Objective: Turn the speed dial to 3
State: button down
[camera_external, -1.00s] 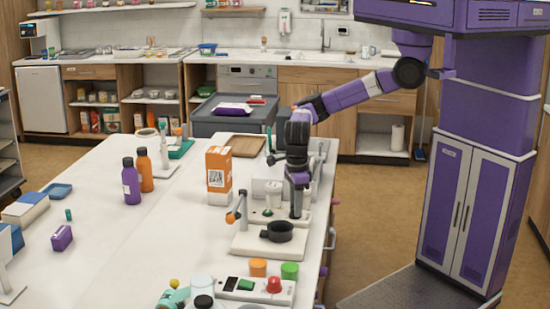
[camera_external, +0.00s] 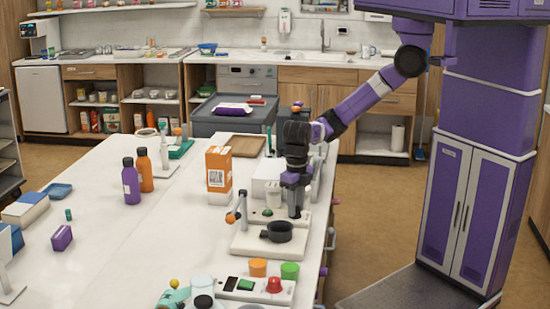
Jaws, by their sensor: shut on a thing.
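My gripper (camera_external: 296,213) points down at the right side of a white device (camera_external: 268,188) near the table's right edge. This device has a pale base plate with a green button (camera_external: 268,212) on its front. The gripper's fingers are shut at the right end of this base, where they cover the speed dial. The dial's number marks and its pointer are too small or hidden, so its setting cannot be read.
An orange carton (camera_external: 218,172) stands to the left. A control box with a red button (camera_external: 274,285) lies nearer. The table's middle is clear.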

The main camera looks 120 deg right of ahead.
jog(key=m+p, duration=0.3)
jog(key=m, duration=0.2)
jog(key=shift+r+m, duration=0.15)
jog(key=shift+m, duration=0.15)
jog(key=m+p, duration=0.2)
jog(key=m, duration=0.8)
jog(key=shift+f, duration=0.2)
jog(key=m, duration=0.5)
jog(key=shift+w+d, duration=0.1)
jog(key=shift+m, duration=0.3)
jog(key=shift+r, duration=0.1)
jog(key=c, duration=1.1)
grip_release()
jog(key=shift+o, duration=0.2)
